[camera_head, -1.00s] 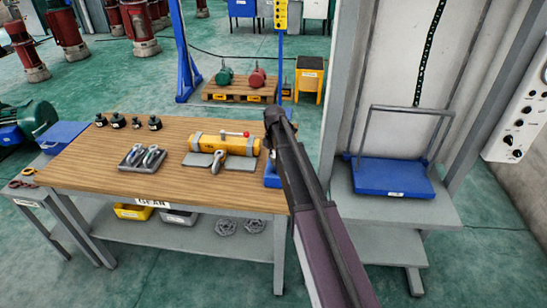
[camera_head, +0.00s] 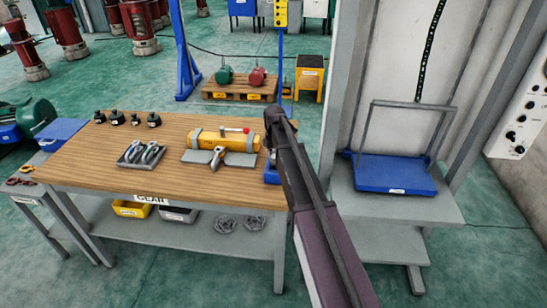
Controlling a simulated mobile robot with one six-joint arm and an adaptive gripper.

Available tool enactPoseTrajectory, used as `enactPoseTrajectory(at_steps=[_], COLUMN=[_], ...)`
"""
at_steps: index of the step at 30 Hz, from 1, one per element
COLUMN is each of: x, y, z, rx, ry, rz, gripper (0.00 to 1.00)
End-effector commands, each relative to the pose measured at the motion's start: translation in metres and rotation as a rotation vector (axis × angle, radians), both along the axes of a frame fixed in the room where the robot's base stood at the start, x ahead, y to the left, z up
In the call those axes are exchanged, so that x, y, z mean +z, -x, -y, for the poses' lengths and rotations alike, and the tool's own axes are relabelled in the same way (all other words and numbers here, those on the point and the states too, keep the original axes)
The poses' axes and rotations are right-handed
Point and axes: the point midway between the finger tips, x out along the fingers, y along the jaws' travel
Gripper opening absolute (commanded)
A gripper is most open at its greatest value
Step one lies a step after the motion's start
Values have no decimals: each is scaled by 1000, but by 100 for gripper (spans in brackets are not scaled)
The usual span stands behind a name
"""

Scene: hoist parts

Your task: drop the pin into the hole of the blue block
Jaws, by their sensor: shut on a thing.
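The blue block (camera_head: 270,175) sits at the right end of the wooden bench. Only its left part shows, because my arm covers the rest; its hole cannot be seen. The dark end of my arm with my gripper (camera_head: 273,118) is above and in front of the block's end of the bench. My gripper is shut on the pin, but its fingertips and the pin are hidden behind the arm. I cannot tell how the pin lines up with the hole or whether it touches the block.
On the bench (camera_head: 105,165) are a yellow cylinder (camera_head: 205,140) on a grey support, a tray of shackles (camera_head: 141,154) and several small dark parts. A grey frame with a blue platform (camera_head: 393,174) stands to the right. The front of the bench top is clear.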

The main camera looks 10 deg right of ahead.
Motion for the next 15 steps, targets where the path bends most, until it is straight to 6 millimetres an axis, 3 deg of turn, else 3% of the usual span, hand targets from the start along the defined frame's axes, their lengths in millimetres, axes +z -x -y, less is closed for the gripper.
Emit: enactPoseTrajectory(at_steps=[15], x=[-12], y=[0], z=[0], rx=[0], ry=[0], rz=[0], gripper=[0])
